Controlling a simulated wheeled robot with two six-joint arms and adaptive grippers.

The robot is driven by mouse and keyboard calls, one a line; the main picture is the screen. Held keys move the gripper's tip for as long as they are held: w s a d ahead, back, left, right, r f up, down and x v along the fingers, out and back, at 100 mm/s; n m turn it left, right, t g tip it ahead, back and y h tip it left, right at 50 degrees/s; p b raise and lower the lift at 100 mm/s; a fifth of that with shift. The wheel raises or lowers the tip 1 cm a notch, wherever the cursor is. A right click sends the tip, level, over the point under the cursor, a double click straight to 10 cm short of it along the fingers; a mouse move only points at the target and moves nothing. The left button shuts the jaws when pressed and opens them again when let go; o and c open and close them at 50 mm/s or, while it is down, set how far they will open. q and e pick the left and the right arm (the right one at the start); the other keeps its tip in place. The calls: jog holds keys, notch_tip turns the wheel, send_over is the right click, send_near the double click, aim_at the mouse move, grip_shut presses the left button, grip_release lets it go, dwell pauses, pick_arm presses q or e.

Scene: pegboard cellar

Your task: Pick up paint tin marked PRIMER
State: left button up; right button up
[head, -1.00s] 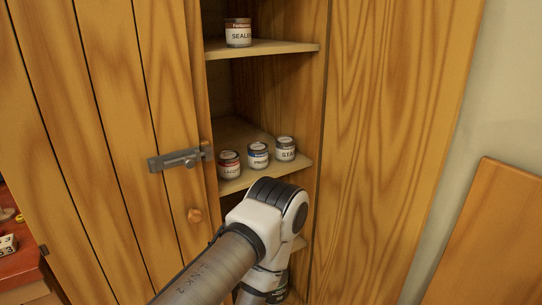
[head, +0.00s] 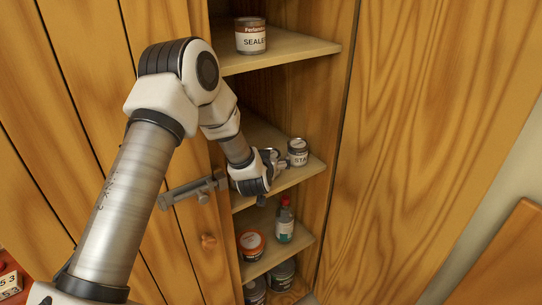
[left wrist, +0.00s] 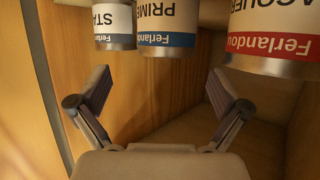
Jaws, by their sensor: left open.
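The PRIMER tin (left wrist: 167,24), white label with a blue band, shows at the top of the left wrist view, between the STAIN tin (left wrist: 113,24) and the LACQUER tin (left wrist: 274,35) with its red band. In the head view my arm and gripper hide most of it and the LACQUER tin; the STAIN tin (head: 298,153) stands clear at the right on the middle shelf. My left gripper (left wrist: 161,92) is open, with nothing between its fingers. It is at the middle shelf close to the tins; contact cannot be told. My right gripper is not in view.
A SEALER tin (head: 251,38) stands on the upper shelf (head: 290,51). A bottle (head: 284,222) and an orange-lidded tub (head: 252,243) stand on the shelf below, with dark tins lower down. The cupboard door with its latch (head: 190,190) is at the left.

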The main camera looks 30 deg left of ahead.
aim_at(274, 152)
pick_arm(q)
jog(key=shift+x, duration=1.1)
jog(key=shift+w+a+f+p, duration=0.1)
jog(key=shift+w+a+p, duration=0.65)
jog(key=shift+a+p, duration=0.3)
jog(key=shift+w+f, duration=0.6)
jog(key=shift+w, duration=0.2)
jog(key=shift+w+a+f, duration=0.1)
jog(key=shift+w+f, duration=0.05)
jog(key=shift+s+r, duration=0.25)
jog(key=c, duration=1.4)
jog(key=shift+w+f, duration=0.1)
jog(key=shift+w, duration=0.05)
jog(key=shift+c, duration=0.2)
